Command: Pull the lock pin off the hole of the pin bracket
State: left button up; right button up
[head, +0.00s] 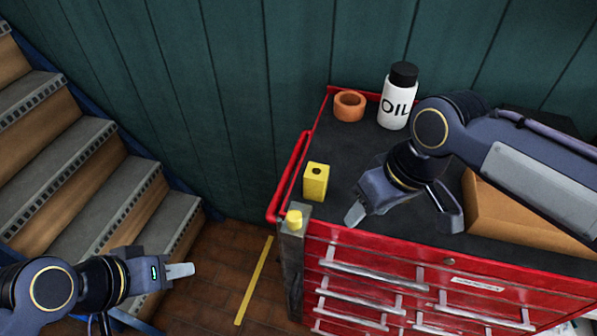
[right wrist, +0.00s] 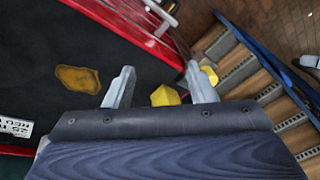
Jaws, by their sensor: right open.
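A grey post (head: 295,250) stands at the front left corner of the red cabinet. A yellow knob (head: 294,218), which looks like the lock pin's head, sits on its top; a yellow piece beyond a finger in the right wrist view (right wrist: 209,75) looks like the same knob. A yellow block (head: 316,183) with a dark round hole stands upright on the cabinet top; it shows partly between the fingers in the right wrist view (right wrist: 165,96). My right gripper (head: 402,219) is open and empty, right of both. My left gripper (head: 187,270) is low at left, its finger gap hidden.
The red cabinet's (head: 400,262) black top also holds an orange ring (head: 349,106), a white oil bottle (head: 397,100) and a cardboard box (head: 515,215), partly behind my right arm. A yellow patch (right wrist: 78,79) lies on the top. Stairs (head: 95,185) rise at left.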

jog(key=w+a+r+n+h, duration=0.1)
jog(key=w+a+n, duration=0.1)
jog(key=a, duration=0.2)
jog(key=r+n+g+h+p, duration=0.1)
jog(key=n+h, duration=0.1)
send_over(296, 216)
jog(key=shift+d+r, duration=0.1)
jog(key=shift+d, duration=0.15)
jog(key=shift+a+n, duration=0.3)
jog(key=shift+f, duration=0.5)
notch_tip(296, 216, down, 7)
jog(key=shift+r, duration=0.1)
